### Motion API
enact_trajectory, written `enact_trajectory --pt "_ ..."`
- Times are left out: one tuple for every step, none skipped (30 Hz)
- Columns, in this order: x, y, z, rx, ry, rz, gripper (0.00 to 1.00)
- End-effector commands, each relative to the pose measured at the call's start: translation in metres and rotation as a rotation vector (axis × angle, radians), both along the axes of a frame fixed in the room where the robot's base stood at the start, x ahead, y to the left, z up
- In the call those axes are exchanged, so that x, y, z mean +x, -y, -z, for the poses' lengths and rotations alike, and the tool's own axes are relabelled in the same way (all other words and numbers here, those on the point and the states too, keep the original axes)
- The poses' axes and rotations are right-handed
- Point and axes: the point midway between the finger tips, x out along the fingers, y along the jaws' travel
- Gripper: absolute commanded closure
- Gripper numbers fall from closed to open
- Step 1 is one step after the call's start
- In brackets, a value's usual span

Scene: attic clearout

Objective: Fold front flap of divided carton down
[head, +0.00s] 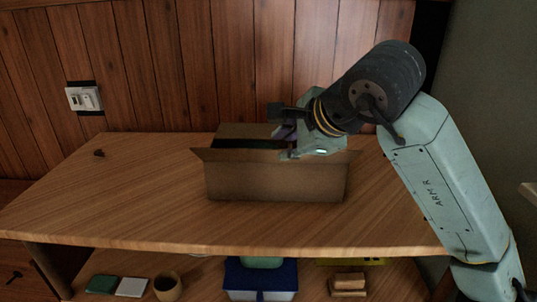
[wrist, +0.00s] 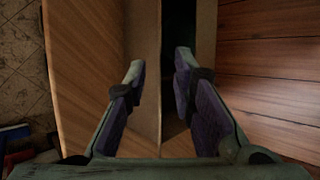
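The brown divided carton (head: 275,182) stands on the wooden table, with its broad front face toward me. Its back flap (head: 248,130) stands up, and side flaps spread outward at left (head: 202,153) and right. My gripper (head: 285,135) is over the carton's top right of centre and covers part of it. In the wrist view my gripper (wrist: 158,62) is open, with a cardboard panel (wrist: 147,50) between its spread fingers. The right finger is over the dark opening (wrist: 178,20). Contact with the panel cannot be told. The dividers do not show clearly.
A panelled wall rises behind. The lower shelf holds a cup (head: 168,288), a blue-lidded bin (head: 260,275) and wooden blocks (head: 348,283).

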Motion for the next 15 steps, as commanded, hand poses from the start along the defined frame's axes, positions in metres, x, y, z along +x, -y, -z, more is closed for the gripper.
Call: enact_trajectory --pt "0.005 -0.005 0.006 0.002 -0.003 -0.005 0.77" --pt "0.010 -0.007 0.010 0.002 -0.004 -0.005 0.77" --pt "0.015 -0.010 0.015 0.003 -0.004 -0.005 0.77" --pt "0.019 -0.013 0.019 0.002 -0.004 -0.005 0.77" --pt "0.022 -0.015 0.023 0.004 -0.005 -0.006 0.77" --pt "0.028 -0.018 0.027 0.005 -0.004 -0.005 0.77" --pt "0.032 -0.020 0.031 0.005 -0.004 -0.005 0.77" --pt "0.035 -0.022 0.034 0.005 -0.003 -0.004 0.77" --pt "0.039 -0.025 0.039 0.005 -0.003 -0.005 0.77" --pt "0.042 -0.027 0.042 0.004 -0.003 -0.006 0.77" --pt "0.045 -0.028 0.044 0.005 -0.004 -0.005 0.77" --pt "0.048 -0.030 0.047 0.004 -0.002 -0.004 0.77" --pt "0.050 -0.031 0.050 0.005 -0.002 -0.005 0.77" --pt "0.052 -0.032 0.051 0.004 -0.002 -0.005 0.77" --pt "0.054 -0.033 0.054 0.003 -0.001 -0.004 0.77"
